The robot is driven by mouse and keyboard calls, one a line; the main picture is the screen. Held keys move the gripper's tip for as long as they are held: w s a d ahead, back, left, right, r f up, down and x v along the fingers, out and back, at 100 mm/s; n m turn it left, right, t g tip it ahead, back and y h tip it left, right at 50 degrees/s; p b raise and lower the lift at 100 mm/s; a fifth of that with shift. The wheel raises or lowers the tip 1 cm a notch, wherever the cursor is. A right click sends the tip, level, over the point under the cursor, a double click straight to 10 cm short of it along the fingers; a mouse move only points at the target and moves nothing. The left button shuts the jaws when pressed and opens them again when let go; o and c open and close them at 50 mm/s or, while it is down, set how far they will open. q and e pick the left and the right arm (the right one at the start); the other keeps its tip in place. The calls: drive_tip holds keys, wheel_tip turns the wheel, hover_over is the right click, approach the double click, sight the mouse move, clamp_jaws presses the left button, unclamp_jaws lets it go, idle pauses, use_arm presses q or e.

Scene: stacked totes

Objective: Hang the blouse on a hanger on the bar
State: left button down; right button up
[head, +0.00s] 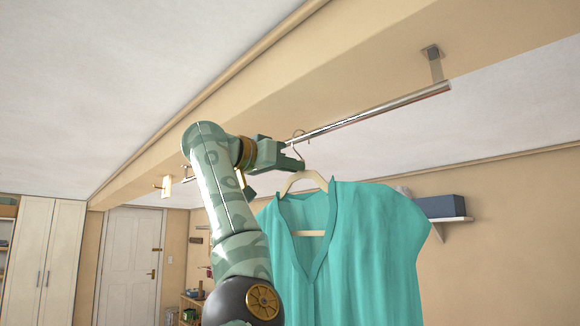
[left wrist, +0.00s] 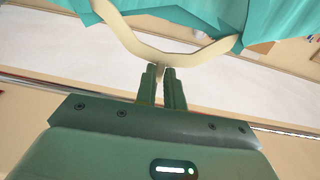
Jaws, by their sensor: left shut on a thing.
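A teal blouse (head: 350,245) hangs on a pale wooden hanger (head: 312,178), and the hanger also shows in the left wrist view (left wrist: 150,52). My left gripper (head: 297,163) is shut on the hanger at the base of its hook; the closed fingers show in the left wrist view (left wrist: 162,75). The metal hook rises to the level of the bar (head: 385,106). I cannot tell whether the hook rests over the bar or is beside it. The blouse hangs upright below. My right gripper is not in view.
The bar hangs from a beige beam (head: 330,70) by a bracket (head: 435,62) near its right end. The bar's right stretch is bare. A wall shelf (head: 440,221) with a blue-grey box (head: 440,206) is behind the blouse. A white door (head: 130,265) stands at the back left.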

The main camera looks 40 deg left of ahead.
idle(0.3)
use_arm(q)
drive_tip(key=c, duration=1.4)
unclamp_jaws()
drive_tip(key=shift+s+f, duration=0.1)
drive_tip(key=s+a+b, duration=0.2)
drive_tip(key=s+b, duration=0.4)
drive_tip(key=s, duration=1)
drive_tip(key=shift+r, duration=0.2)
